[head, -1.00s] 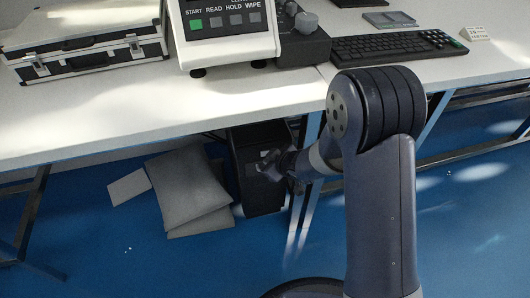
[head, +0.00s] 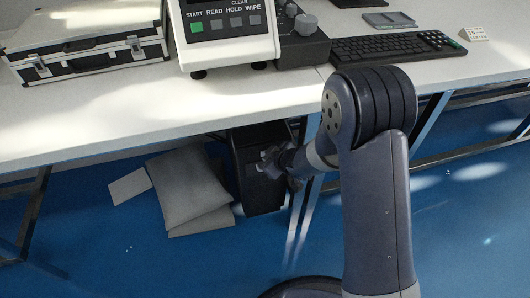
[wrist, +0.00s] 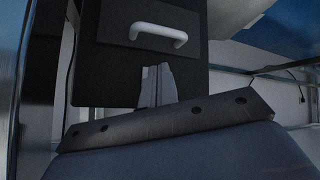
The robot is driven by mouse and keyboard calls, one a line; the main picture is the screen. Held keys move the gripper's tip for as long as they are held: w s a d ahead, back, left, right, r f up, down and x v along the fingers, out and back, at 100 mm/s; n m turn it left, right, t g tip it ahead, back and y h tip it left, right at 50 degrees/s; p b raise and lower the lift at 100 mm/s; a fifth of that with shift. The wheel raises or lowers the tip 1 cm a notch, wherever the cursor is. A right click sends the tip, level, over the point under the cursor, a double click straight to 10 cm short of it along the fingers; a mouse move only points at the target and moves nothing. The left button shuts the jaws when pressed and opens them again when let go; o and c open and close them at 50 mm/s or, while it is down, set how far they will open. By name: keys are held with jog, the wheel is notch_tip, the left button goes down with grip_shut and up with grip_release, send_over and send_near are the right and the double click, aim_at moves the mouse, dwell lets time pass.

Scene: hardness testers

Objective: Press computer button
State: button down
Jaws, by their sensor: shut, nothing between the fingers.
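A black computer case (head: 260,200) stands on the blue floor under the table. Its dark front fills the upper middle of the wrist view (wrist: 115,75). A white handle-shaped bar (wrist: 158,36) is on that front. My gripper (wrist: 157,70) is shut and empty, its fingertips together just below the bar in the picture. In the head view my gripper (head: 268,164) is in front of the case and hides part of its face. I cannot tell whether the tips touch the case.
The white table (head: 110,115) overhangs the case, with metal legs (head: 310,190) close on the right. Grey cushions (head: 188,190) lie on the floor to the left. A tester (head: 222,40), a silver case (head: 85,50) and a keyboard (head: 395,46) are on the table.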

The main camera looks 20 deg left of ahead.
dwell(0.4)
jog(key=shift+s+d+b, duration=0.4)
jog(key=shift+s+b, duration=0.05)
jog(key=shift+s, duration=0.2)
jog(key=shift+s+d+b, duration=0.45)
jog(key=shift+s+d, duration=0.05)
jog(key=shift+s, duration=0.35)
jog(key=shift+s+d+b, duration=0.5)
jog(key=shift+s+d, duration=0.05)
jog(key=shift+s, duration=0.3)
jog(key=shift+s+d+b, duration=0.45)
jog(key=shift+s+d, duration=0.05)
jog(key=shift+s, duration=0.35)
